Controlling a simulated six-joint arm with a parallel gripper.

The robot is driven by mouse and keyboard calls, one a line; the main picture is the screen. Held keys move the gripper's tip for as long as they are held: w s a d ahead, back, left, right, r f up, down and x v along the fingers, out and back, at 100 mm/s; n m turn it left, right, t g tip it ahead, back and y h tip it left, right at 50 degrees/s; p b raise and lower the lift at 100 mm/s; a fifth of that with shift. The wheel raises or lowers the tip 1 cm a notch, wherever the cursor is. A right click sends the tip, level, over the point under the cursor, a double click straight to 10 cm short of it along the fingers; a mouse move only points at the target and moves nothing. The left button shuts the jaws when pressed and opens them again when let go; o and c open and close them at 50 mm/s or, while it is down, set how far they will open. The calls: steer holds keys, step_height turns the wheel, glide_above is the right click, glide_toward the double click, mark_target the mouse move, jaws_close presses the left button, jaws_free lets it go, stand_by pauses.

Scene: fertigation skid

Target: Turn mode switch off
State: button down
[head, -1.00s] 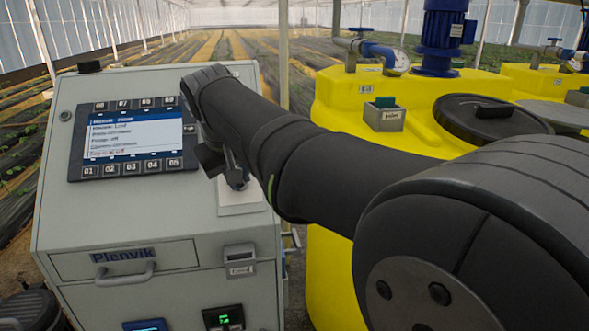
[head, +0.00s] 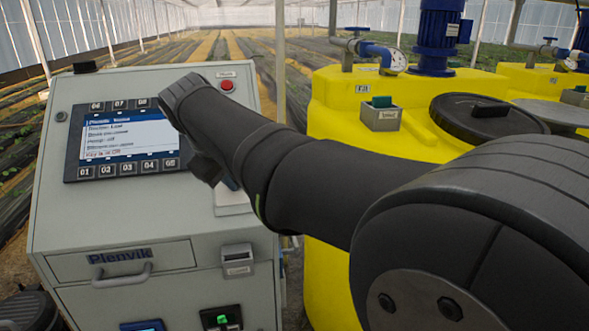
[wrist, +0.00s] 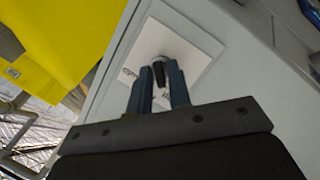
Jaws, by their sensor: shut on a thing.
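The mode switch shows in the wrist view as a small dark knob (wrist: 159,71) on a white plate (wrist: 192,43) on the grey cabinet face. My gripper (wrist: 160,76) is shut on this knob, with one blue-grey finger on each side of it. The printed words on the plate are partly covered by the fingers. In the head view my arm hides the knob and most of my gripper, and only the lower part of the white plate (head: 236,203) shows below my arm.
The grey control cabinet (head: 190,222) carries a lit screen (head: 128,139) with buttons, a red button (head: 227,85) and a drawer handle (head: 122,274). Yellow tanks (head: 330,90) with a blue motor (head: 440,38) stand close on the right.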

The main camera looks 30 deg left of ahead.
steer(key=c, duration=1.5)
jaws_free()
steer(key=shift+c, duration=0.2)
steer(key=v, duration=1.7)
steer(key=shift+r, duration=0.2)
steer(key=shift+d+f, duration=0.1)
steer(key=x, duration=1.7)
steer(key=shift+f, duration=0.1)
